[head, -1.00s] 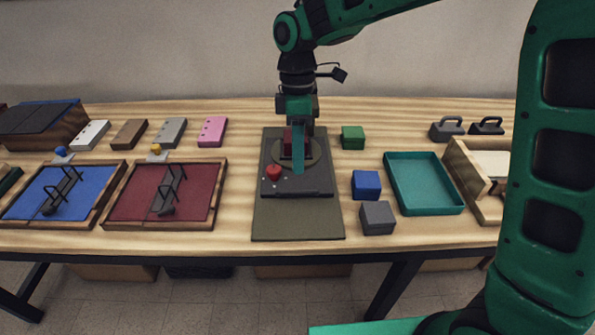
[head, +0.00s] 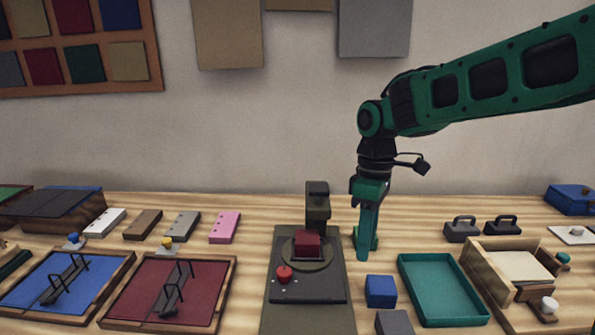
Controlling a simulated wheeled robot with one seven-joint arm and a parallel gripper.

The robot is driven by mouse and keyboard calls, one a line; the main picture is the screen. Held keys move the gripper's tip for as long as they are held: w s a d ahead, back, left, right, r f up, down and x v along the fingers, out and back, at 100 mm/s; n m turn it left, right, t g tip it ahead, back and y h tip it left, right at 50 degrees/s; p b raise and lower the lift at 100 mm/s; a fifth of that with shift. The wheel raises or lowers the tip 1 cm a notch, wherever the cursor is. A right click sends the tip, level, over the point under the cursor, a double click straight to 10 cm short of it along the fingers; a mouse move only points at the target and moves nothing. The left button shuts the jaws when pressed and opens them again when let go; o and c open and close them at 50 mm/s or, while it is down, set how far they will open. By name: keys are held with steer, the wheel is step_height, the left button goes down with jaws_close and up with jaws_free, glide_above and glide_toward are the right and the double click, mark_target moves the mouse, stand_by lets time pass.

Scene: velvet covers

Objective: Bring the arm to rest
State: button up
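My arm reaches in from the upper right in the head view. My gripper (head: 364,255) points straight down over the table, just right of the dark press-like device (head: 317,215). One green finger faces me, and the frame does not show whether the fingers are apart. I see nothing clearly held. A dark red block (head: 307,244) sits on the round plate of the device, apart from my gripper. The green block seen earlier is mostly or wholly hidden behind the gripper.
A red button (head: 284,274) is on the device's front. A blue block (head: 380,291), a grey block (head: 394,323) and a teal tray (head: 444,290) lie to the right. Wooden-framed blue (head: 35,287) and red (head: 140,293) panels lie left. The space above the table left of my arm is clear.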

steer(key=s+d+m+t, duration=0.1)
steer(key=s+d+m, duration=0.4)
steer(key=d, duration=0.4)
steer(key=s+d+m, duration=0.5)
steer(key=d, duration=0.4)
steer(key=s+d+f+m, duration=0.2)
steer(key=s+d+m, duration=0.2)
steer(key=s, duration=0.2)
steer(key=s+d+f+m, duration=0.1)
steer(key=s+d+m, duration=0.2)
steer(key=s, duration=0.4)
steer(key=shift+s+d+f+m+t, duration=0.2)
steer(key=shift+d+f+m+t, duration=0.2)
steer(key=shift+m, duration=0.4)
steer(key=shift+w+f, duration=0.2)
steer(key=shift+w, duration=0.45)
